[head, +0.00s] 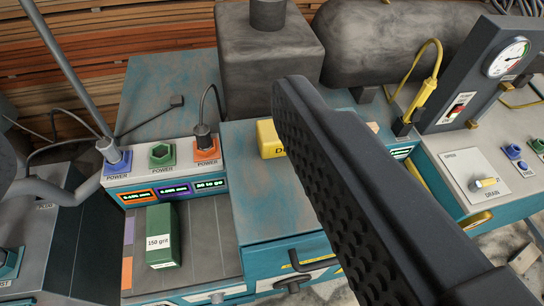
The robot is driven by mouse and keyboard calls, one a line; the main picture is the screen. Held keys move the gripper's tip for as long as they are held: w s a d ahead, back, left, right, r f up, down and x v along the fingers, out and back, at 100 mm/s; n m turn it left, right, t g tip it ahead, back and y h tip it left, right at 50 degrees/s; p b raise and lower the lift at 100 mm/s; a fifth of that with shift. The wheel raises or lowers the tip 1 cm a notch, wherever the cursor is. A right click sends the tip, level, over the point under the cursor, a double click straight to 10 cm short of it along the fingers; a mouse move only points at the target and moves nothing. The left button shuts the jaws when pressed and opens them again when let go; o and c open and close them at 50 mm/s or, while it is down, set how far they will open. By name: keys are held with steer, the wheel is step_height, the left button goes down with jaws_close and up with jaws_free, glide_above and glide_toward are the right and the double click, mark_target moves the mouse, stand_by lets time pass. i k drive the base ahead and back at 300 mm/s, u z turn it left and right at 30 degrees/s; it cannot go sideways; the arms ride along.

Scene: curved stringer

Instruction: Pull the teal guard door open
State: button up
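My gripper (345,190) shows as one large dark finger with a dimpled pad facing left, reaching up through the middle of the view. A second finger is not visible, and no held object shows. Below and left of the finger is a teal cabinet front (268,258) with a dark and yellow bar handle (305,264); it looks closed. I cannot tell whether this is the teal guard door. The finger hides the area to its right. Another yellow handle (474,220) sits on a teal front at the right, partly hidden.
A green "150 grit" box (163,236) stands at left, below power sockets (161,154) and small displays. A yellow block (269,139) sits on the teal top. Grey tanks are behind.

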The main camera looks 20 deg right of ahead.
mark_target(312, 252)
steer(key=z, duration=0.4)
steer(key=k, duration=0.8)
steer(key=z, duration=0.5)
steer(key=k, duration=0.85)
steer(key=u, duration=0.25)
steer(key=i, duration=1)
steer(key=z, duration=0.05)
